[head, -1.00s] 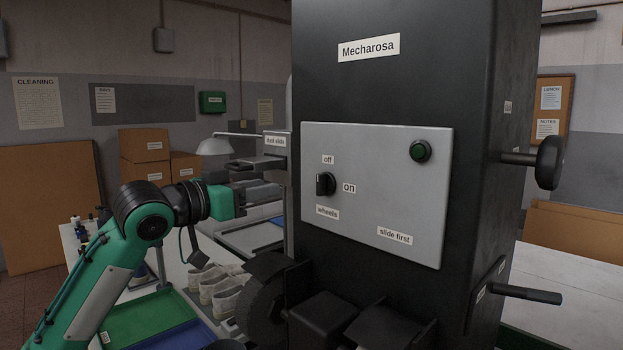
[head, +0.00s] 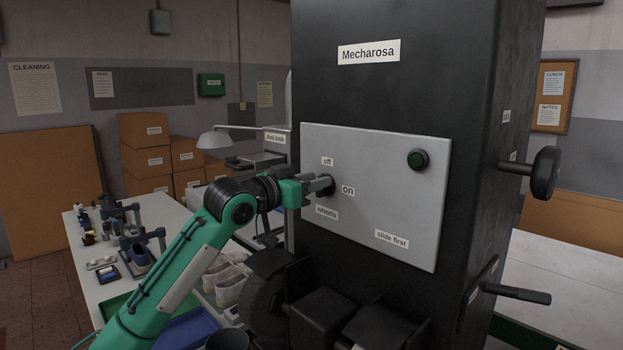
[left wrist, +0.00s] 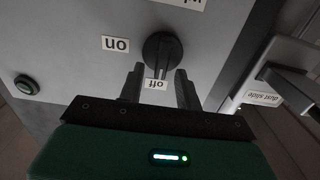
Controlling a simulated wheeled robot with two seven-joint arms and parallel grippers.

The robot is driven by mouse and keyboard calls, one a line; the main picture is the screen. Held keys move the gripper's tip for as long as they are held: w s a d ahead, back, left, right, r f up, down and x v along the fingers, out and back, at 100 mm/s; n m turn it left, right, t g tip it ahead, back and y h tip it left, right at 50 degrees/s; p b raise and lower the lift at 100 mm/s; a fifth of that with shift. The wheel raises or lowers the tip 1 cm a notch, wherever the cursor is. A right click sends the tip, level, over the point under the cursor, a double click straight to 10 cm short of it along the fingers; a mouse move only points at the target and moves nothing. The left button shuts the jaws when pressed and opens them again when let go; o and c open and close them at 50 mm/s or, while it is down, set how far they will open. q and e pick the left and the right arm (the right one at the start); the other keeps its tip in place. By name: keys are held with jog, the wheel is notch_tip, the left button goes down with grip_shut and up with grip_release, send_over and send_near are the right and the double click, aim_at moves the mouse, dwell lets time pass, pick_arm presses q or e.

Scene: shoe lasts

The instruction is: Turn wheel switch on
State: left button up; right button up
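The wheel switch is a black rotary knob (head: 325,186) on the grey panel (head: 395,195) of the black Mecharosa machine. Labels "off" (head: 327,161), "on" (head: 348,191) and "wheels" (head: 327,212) surround it. In the left wrist view, seen upside down, the knob (left wrist: 161,52) has its bar in line with the "off" label (left wrist: 155,85). My left gripper (head: 317,187) is at the knob, partly covering it in the head view. Its two fingers (left wrist: 160,76) are open, with the knob's bar between their lines; contact cannot be told. My right gripper is not in view.
A green button (head: 417,160) sits at the panel's upper right. A dark handwheel (head: 545,173) and lever (head: 517,294) stick out on the machine's right. Left, a white table (head: 95,240) holds tools, trays and shoe lasts. A dust slide (left wrist: 285,85) stands beside the panel.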

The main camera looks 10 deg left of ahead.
pick_arm(q)
grip_shut()
